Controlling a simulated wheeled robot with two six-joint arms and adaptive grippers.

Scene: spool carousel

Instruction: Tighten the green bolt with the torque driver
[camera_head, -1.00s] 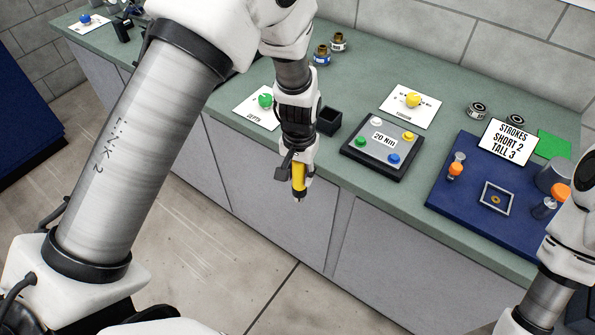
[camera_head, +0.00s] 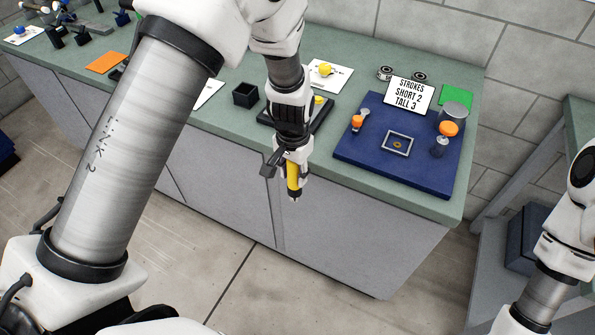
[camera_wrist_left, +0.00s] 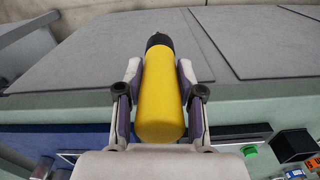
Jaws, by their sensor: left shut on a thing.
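My left gripper (camera_head: 292,157) is shut on the yellow torque driver (camera_head: 293,180), which hangs tip down in front of the bench's front edge. The left wrist view shows the driver (camera_wrist_left: 162,95) between the two fingers (camera_wrist_left: 160,72), dark tip away from me. The dark bolt plate (camera_head: 322,111) lies on the bench, mostly hidden behind my gripper in the head view. The green bolt is hidden there; it shows in the left wrist view (camera_wrist_left: 249,151), on the plate, apart from the driver. My right arm is at the right edge; its gripper is out of view.
A black open box (camera_head: 245,95) stands left of the plate. A blue mat (camera_head: 365,155) to the right bears orange-topped pieces, a square frame (camera_head: 397,144) and a strokes sign (camera_head: 410,93).

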